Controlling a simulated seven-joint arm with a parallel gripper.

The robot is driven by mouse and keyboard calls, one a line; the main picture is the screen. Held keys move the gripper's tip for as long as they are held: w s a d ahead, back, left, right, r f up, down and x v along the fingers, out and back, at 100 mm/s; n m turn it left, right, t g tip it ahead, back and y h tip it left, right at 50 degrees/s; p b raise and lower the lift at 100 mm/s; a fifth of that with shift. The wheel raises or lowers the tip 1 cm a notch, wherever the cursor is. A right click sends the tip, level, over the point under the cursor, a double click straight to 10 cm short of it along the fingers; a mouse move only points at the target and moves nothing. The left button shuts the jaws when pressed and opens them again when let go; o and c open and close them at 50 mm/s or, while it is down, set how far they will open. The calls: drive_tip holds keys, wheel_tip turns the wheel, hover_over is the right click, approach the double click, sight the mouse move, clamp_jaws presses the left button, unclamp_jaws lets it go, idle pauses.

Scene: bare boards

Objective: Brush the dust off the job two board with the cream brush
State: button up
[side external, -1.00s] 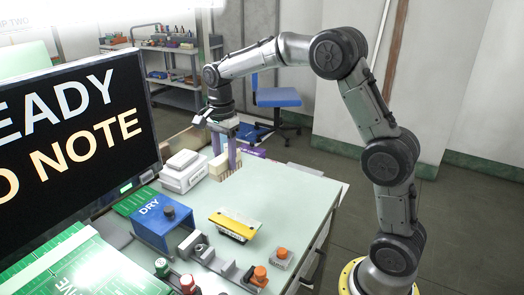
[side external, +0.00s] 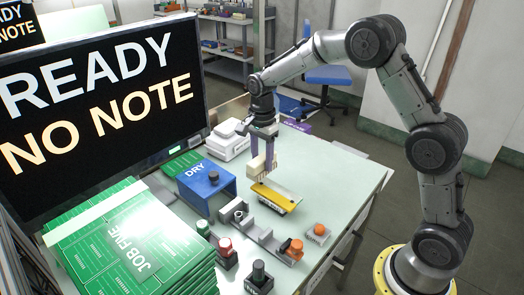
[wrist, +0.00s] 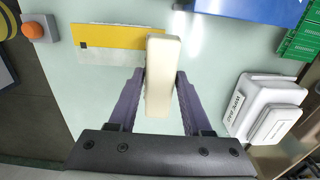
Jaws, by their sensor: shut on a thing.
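My gripper (side external: 263,158) has purple fingers and is shut on the cream brush (side external: 257,166), a pale block with bristles on its lower side in the side view. In the wrist view the brush (wrist: 161,80) stands between the fingertips (wrist: 160,74). A flat yellow-and-pale piece (side external: 274,196) lies on the table just below and in front of the brush. It also shows in the wrist view (wrist: 105,38), where the brush's tip overlaps its right end. I cannot tell whether they touch. No label reading job two is legible.
A blue DRY box (side external: 206,188) stands left of the yellow piece. A white lidded box (side external: 228,142) sits behind it. Grey fixtures (side external: 262,232) and an orange button (side external: 320,230) lie in front. A JOB FIVE green board stack (side external: 130,240) and a screen (side external: 100,100) are at left.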

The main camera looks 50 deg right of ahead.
drive_tip(key=shift+f, duration=0.9)
drive_tip(key=shift+s+f, duration=0.15)
drive_tip(key=shift+f, duration=0.1)
drive_tip(key=shift+s+f, duration=0.2)
drive_tip(key=shift+s, duration=6.2)
drive_tip(key=shift+w+r, duration=0.15)
drive_tip(key=shift+w, duration=3.1)
drive_tip(key=shift+w+r, duration=0.15)
drive_tip(key=shift+w, duration=3.1)
drive_tip(key=shift+w+r, duration=0.1)
drive_tip(key=shift+r, duration=3.65)
drive_tip(key=shift+f, duration=0.1)
